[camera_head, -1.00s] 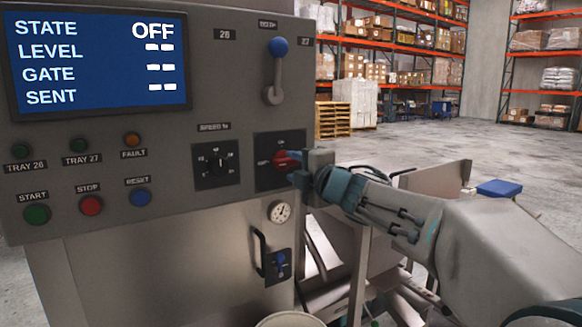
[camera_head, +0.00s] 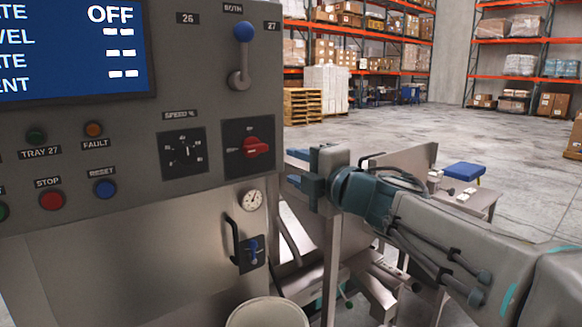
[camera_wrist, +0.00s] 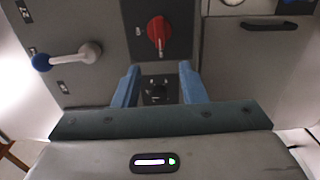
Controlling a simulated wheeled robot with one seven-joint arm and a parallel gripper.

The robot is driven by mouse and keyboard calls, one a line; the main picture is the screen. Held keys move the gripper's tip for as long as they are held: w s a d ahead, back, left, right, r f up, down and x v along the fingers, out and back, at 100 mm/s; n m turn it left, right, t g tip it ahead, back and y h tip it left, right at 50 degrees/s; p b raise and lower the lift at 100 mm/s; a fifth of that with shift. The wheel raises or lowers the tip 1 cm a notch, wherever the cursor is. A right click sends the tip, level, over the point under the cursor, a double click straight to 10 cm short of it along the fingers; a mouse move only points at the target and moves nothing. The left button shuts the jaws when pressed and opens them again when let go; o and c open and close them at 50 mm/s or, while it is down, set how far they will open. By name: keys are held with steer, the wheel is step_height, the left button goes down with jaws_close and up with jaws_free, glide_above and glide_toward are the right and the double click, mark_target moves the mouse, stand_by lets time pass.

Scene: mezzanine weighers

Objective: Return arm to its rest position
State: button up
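My gripper (camera_head: 292,170) is to the right of the control panel (camera_head: 215,55) in the head view, apart from the red rotary switch (camera_head: 256,147). In the wrist view its two blue fingers (camera_wrist: 157,88) stand apart with nothing between them but the view of the panel behind. The red switch (camera_wrist: 158,32) shows beyond the fingertips in the wrist view. My arm reaches in from the right of the head view. The screen (camera_head: 75,47) reads OFF in its top line; its left part is cut off.
A lever with a blue knob (camera_head: 243,32) and a black speed dial (camera_head: 183,152) are on the panel. A gauge (camera_head: 252,201) and a door handle (camera_head: 233,242) are below. A pale round container (camera_head: 268,313) stands at the bottom.

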steer(key=s+d+f+m+g+h+p, duration=0.35)
steer(key=d+f+m+h, duration=0.85)
steer(key=m, duration=0.5)
steer(key=s+f+m+g+y+p, duration=0.1)
steer(key=s+f+m+g, duration=0.3)
steer(key=s, duration=0.5)
steer(key=s+a+f+m+g+y+p, duration=0.1)
steer(key=s+f+m+g+p, duration=0.1)
steer(key=s+f+m+g, duration=0.2)
steer(key=s+f, duration=0.3)
steer(key=s, duration=0.2)
steer(key=shift+a+f+g, duration=0.25)
steer(key=shift+a+g, duration=0.05)
steer(key=shift+g, duration=0.05)
